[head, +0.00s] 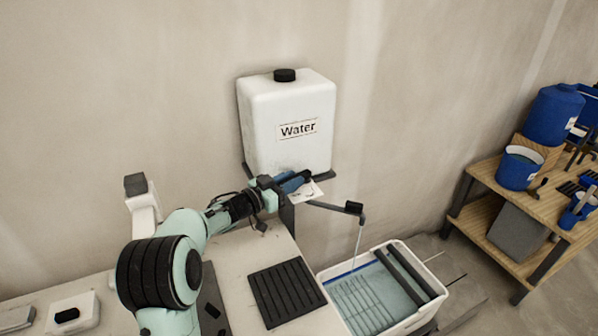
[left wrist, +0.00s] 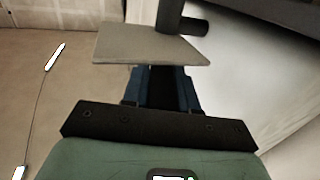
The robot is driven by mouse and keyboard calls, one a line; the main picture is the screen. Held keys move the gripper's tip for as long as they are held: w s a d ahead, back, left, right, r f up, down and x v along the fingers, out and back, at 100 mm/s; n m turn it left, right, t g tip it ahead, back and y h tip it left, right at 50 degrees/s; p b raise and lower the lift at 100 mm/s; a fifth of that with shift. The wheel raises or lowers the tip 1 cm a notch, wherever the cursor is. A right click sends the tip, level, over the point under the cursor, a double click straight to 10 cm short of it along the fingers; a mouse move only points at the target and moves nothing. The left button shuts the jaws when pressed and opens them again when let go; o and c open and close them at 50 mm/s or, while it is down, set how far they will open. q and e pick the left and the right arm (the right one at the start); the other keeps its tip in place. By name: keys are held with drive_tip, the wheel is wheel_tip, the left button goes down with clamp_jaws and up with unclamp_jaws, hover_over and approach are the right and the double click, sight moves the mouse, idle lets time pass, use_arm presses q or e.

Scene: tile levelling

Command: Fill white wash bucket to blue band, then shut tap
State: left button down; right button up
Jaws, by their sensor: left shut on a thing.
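The white wash bucket (head: 433,313) stands at the lower right in the head view, with water (head: 368,300) in it. The blue band (head: 347,272) shows on its inner wall; the water surface is close to it, but I cannot tell whether they meet. A thin stream (head: 358,241) runs from the spout (head: 353,208) into the bucket. My left gripper (head: 296,181) is at the tap below the white water tank (head: 288,127). In the left wrist view its blue fingers (left wrist: 161,78) are shut on the flat, pale tap handle (left wrist: 150,48). My right gripper is out of view.
A black ribbed mat (head: 286,293) lies on the worktop (head: 237,262), left of the bucket. A grille and dark rollers (head: 410,270) sit across the bucket. A wooden shelf (head: 485,171) with blue buckets (head: 519,168) stands at the right. The wall is close behind the tank.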

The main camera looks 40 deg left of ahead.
use_arm(q)
drive_tip(key=shift+w+a+m+g+h+p, duration=0.15)
drive_tip(key=shift+a+m+h+p, duration=0.1)
drive_tip(key=shift+m+h+p, duration=0.4)
drive_tip(key=shift+s+a+m+g+h+p, duration=0.15)
drive_tip(key=shift+a+m+h+p, duration=0.15)
drive_tip(key=shift+h, duration=0.65)
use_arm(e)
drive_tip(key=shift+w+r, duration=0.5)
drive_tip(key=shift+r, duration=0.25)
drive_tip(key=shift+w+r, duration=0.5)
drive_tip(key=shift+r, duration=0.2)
use_arm(q)
drive_tip(key=shift+w, duration=0.1)
drive_tip(key=shift+d, duration=0.1)
drive_tip(key=c, duration=1)
unclamp_jaws()
drive_tip(key=shift+o, duration=0.2)
wheel_tip(320, 180, up, 20)
drive_tip(key=shift+r+p, duration=0.1)
drive_tip(key=shift+p, duration=1.05)
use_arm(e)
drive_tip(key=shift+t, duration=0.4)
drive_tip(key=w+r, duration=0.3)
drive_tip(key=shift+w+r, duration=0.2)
